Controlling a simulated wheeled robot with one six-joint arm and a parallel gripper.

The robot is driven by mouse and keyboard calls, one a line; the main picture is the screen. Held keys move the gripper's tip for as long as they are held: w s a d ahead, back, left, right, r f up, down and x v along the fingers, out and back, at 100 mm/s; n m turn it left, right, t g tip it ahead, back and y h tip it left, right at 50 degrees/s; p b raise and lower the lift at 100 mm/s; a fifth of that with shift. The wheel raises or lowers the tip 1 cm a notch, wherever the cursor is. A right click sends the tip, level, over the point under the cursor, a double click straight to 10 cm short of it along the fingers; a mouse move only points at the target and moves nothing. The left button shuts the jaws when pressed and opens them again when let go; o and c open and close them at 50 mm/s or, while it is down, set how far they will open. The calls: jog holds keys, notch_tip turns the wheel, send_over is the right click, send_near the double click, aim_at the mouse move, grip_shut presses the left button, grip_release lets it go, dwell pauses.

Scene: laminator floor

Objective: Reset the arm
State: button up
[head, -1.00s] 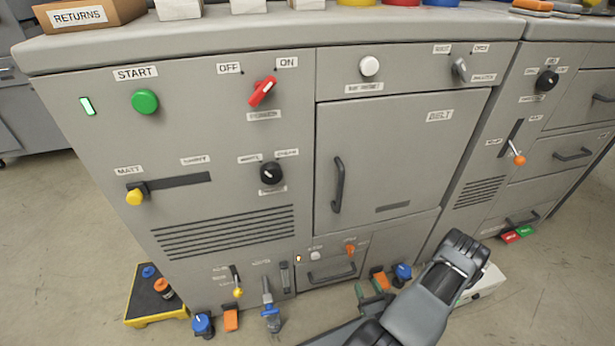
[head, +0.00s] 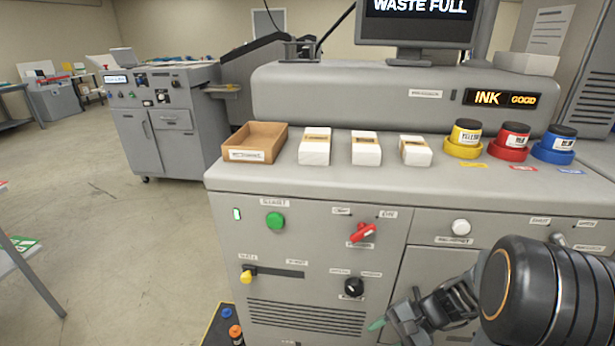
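My arm comes in from the lower right of the head view, with a large dark round joint near the camera. My gripper (head: 388,324) hangs low in front of the machine's grey front panel (head: 300,295), tip towards the left. A small green tip shows at its end; I cannot tell whether it is part of the gripper or something else. Whether the fingers are open or shut is not clear. The gripper appears below and right of the black knob (head: 354,287). The red switch (head: 362,233) and green start button (head: 275,221) are on the panel above.
On the machine's top stand a cardboard tray (head: 282,140), several white boxes, and yellow (head: 465,138), red (head: 510,141) and blue (head: 556,144) ink pots. A screen (head: 418,20) reads "WASTE FULL". A yellow slider knob (head: 246,276) sticks out. Floor at left is open.

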notch_tip(320, 180, up, 24)
jog(key=s+n+t+h+p, duration=0.2)
jog(key=n+t+h+p, duration=0.2)
jog(key=n+h+p, duration=0.5)
jog(key=shift+a+f+t+h+p, duration=0.25)
jog(key=shift+t+h+p, duration=0.05)
jog(key=shift+h+p, duration=0.3)
dwell(0.3)
